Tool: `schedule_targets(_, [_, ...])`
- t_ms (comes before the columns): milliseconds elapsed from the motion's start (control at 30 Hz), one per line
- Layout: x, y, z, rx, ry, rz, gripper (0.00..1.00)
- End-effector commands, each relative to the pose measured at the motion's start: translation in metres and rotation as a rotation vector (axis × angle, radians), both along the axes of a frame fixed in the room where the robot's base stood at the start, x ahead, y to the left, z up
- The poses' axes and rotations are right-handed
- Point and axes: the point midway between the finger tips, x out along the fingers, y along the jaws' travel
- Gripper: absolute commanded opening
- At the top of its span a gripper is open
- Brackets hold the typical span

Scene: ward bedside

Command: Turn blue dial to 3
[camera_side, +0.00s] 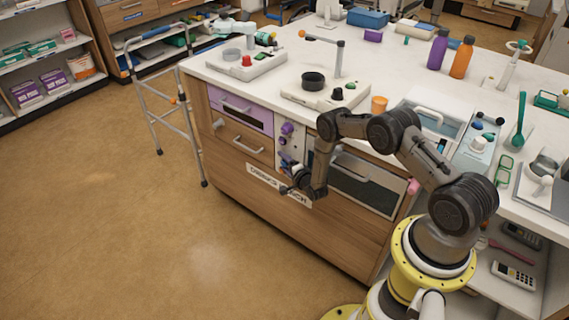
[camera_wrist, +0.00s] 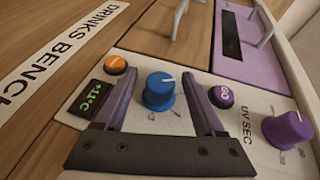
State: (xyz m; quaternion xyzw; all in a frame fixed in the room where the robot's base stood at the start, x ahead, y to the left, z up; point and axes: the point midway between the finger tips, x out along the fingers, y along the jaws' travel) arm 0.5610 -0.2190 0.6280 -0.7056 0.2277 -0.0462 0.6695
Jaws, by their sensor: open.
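In the wrist view, the blue dial (camera_wrist: 158,92) is on a pale control panel, with a white pointer line on its top edge. The marks around it are too small to read, so I cannot tell its setting. My gripper (camera_wrist: 160,60) is open, one finger on each side of the dial. I see gaps between the fingers and the dial and no clear contact. In the side view, my gripper (camera_side: 291,183) is at the bench front, low by the panel (camera_side: 290,148); the arm partly hides that area.
An orange button (camera_wrist: 116,64) and a green-lit display (camera_wrist: 91,97) are left of the dial. Drawer handles (camera_wrist: 270,22) stick out nearby. A walking frame (camera_side: 160,100) stands left of the bench.

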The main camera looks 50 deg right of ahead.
Motion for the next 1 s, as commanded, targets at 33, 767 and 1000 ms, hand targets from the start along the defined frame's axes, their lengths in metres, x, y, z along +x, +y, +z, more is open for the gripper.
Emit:
schedule_targets(33, [-0.0001, 0.0000, 0.0001, 0.000, 0.000, 0.000, 0.71])
schedule_targets(767, [-0.0004, 0.0003, 0.0001, 0.000, -0.028, 0.000, 0.00])
schedule_targets(1000, [-0.0009, 0.0010, -0.0013, 0.001, -0.150, 0.001, 0.00])
